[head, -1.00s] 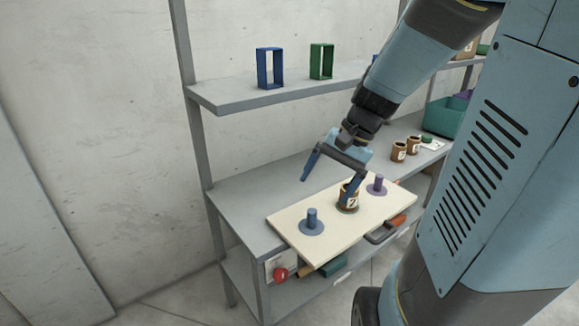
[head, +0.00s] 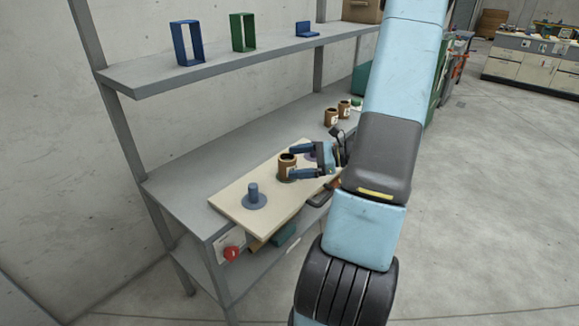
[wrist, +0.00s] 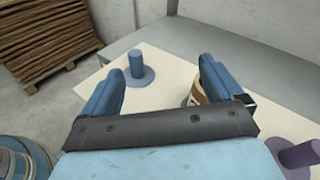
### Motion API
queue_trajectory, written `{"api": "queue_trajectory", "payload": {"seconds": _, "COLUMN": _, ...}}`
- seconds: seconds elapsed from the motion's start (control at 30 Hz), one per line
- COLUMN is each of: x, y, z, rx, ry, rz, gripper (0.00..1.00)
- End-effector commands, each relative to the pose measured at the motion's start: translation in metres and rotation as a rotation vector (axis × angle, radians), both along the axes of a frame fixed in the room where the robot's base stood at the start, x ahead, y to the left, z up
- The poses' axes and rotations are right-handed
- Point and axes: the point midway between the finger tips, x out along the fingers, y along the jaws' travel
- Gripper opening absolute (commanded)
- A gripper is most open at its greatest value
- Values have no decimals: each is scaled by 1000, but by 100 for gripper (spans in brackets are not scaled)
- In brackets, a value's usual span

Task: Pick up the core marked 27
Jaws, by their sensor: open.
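A brown core (head: 287,167) stands upright on the middle disc of the cream board (head: 232,205). It has a pale label, whose number I cannot read now. My gripper (head: 293,161) is open and reaches in from the right, its blue fingers pointing left close to this core. In the wrist view the core (wrist: 194,94) shows only partly, by the inner side of the right finger; the rest is hidden by my gripper (wrist: 158,73). I cannot tell whether a finger touches it. Two more brown cores stand farther back, one (head: 331,117) in front of the other (head: 344,108).
A blue peg (head: 254,194) stands on the board's near end; a purple peg (wrist: 299,154) stands at the other side. The upper shelf (head: 215,66) holds blue and green frames. A red knob (head: 231,253) sits below the board. The grey bench left of the board is clear.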

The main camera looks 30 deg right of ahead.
Motion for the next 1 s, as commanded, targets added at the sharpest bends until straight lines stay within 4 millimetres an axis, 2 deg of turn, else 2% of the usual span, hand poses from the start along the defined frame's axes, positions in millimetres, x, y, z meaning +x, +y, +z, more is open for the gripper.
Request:
{"api": "queue_trajectory", "payload": {"seconds": 0.03, "x": 0, "y": -14, "z": -11, "rx": 53, "ry": 9, "rz": -62, "gripper": 93}}
{"api": "queue_trajectory", "payload": {"seconds": 0.2, "x": -1, "y": -53, "z": -38, "rx": 190, "ry": 18, "rz": -237, "gripper": 93}}
{"api": "queue_trajectory", "payload": {"seconds": 0.3, "x": -3, "y": -69, "z": -50, "rx": 243, "ry": 18, "rz": -310, "gripper": 93}}
{"api": "queue_trajectory", "payload": {"seconds": 0.43, "x": -5, "y": -80, "z": -58, "rx": 282, "ry": 17, "rz": -363, "gripper": 93}}
{"api": "queue_trajectory", "payload": {"seconds": 0.57, "x": 1, "y": -79, "z": -61, "rx": 294, "ry": 17, "rz": -377, "gripper": 93}}
{"api": "queue_trajectory", "payload": {"seconds": 1.0, "x": 57, "y": -40, "z": -60, "rx": 291, "ry": 17, "rz": -375, "gripper": 93}}
